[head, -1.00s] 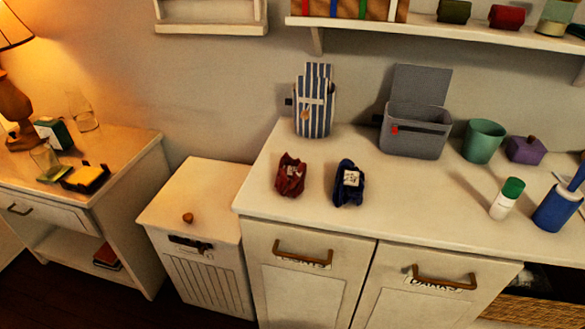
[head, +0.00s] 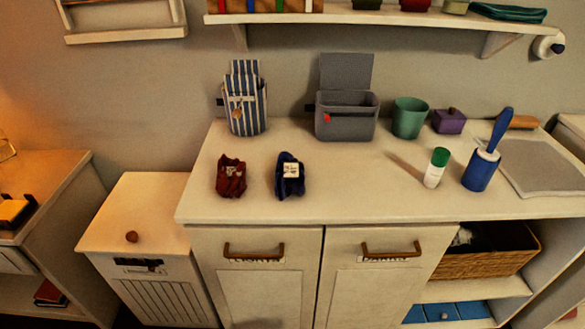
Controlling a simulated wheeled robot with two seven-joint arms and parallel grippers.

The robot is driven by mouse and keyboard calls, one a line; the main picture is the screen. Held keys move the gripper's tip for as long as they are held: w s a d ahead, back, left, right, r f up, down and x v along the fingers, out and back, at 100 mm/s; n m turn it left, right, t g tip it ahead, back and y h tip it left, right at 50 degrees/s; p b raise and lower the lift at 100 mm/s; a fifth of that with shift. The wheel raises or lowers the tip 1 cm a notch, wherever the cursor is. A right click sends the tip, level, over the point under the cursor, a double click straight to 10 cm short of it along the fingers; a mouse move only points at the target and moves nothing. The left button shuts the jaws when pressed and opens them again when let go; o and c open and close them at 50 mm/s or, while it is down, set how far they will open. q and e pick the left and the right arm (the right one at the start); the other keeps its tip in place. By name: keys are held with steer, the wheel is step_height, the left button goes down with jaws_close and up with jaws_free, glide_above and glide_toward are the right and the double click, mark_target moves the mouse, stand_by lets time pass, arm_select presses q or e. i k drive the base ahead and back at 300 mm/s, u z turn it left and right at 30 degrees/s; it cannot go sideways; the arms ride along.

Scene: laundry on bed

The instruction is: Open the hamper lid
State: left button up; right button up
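The hamper (head: 165,295) is a cream, slatted box standing on the floor at the lower left, between the side table and the cabinet. Its flat lid (head: 140,205) is shut, with a small round brown knob (head: 131,237) near the front edge. A dark handle or latch with a small label (head: 138,264) is on the hamper's upper front. Neither of my grippers is in view.
The cabinet (head: 350,206) stands right beside the hamper and is taller. On it are a striped bag (head: 245,103), a grey bin (head: 346,120), red and blue bundles, a green cup (head: 409,118) and a lint roller (head: 484,163). A side table (head: 50,170) is at left.

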mark_target(136, 218)
steer(key=k, duration=0.5)
steer(key=u, duration=2.2)
steer(key=i, duration=0.95)
steer(key=z, duration=1.65)
steer(key=i, duration=0.5)
steer(key=u, duration=0.05)
